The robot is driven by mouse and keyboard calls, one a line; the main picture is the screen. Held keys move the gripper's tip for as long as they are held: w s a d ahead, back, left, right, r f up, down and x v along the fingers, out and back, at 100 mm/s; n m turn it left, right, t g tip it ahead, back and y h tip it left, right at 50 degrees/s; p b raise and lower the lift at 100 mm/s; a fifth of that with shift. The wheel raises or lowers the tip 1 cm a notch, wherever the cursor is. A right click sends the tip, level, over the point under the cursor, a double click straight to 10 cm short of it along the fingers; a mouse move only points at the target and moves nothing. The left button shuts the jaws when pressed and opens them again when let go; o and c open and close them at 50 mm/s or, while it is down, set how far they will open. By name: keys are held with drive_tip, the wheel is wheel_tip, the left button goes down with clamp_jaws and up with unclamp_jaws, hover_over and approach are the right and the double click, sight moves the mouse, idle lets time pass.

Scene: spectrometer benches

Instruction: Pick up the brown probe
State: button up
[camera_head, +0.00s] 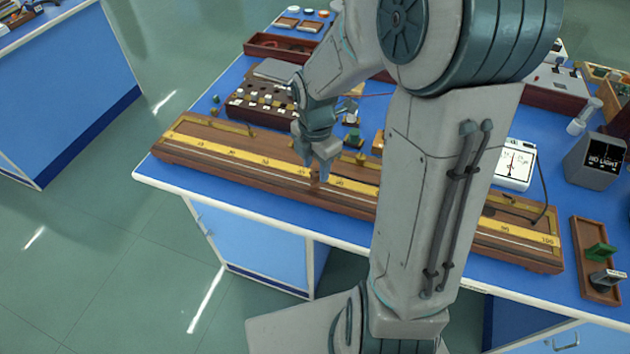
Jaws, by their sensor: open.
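A long wooden bench with a yellow graduated scale (245,160) lies along the near edge of the blue table. My gripper (318,168) is open and points down right at this brown piece. Its fingertips overlap the top of the piece in the picture. I cannot tell whether the fingers touch it or lie around it. My arm hides part of the bench to the right.
A wooden block with several pegs (262,113) stands behind the bench. A white-faced meter (516,163), a grey "NO LIGHT" box (594,161) and a wooden tray with a green piece (584,255) are to the right. Floor is free at the left.

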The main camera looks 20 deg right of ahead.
sight(315, 174)
drive_tip(key=f, duration=0.4)
drive_tip(key=shift+w, duration=0.2)
clamp_jaws()
drive_tip(key=shift+r, duration=0.1)
wheel_tip(315, 174, up, 4)
drive_tip(key=shift+d+r, duration=0.1)
drive_tip(key=shift+r, duration=0.15)
drive_tip(key=s+d+r, duration=0.6)
drive_tip(key=s+d, duration=0.2)
drive_tip(key=w+a+f+p, duration=0.1)
drive_tip(key=w+a+f, duration=0.1)
drive_tip(key=w+a+f+p, duration=0.1)
drive_tip(key=w+a+f, duration=0.2)
drive_tip(key=w+a+f+p, duration=0.2)
drive_tip(key=f, duration=0.1)
drive_tip(key=shift+w+a+f, duration=0.2)
drive_tip(key=shift+a+f, duration=0.05)
drive_tip(key=shift+a, duration=0.05)
drive_tip(key=shift+w+a+f, duration=0.2)
drive_tip(key=shift+a+f, duration=0.2)
drive_tip(key=shift+f, duration=0.2)
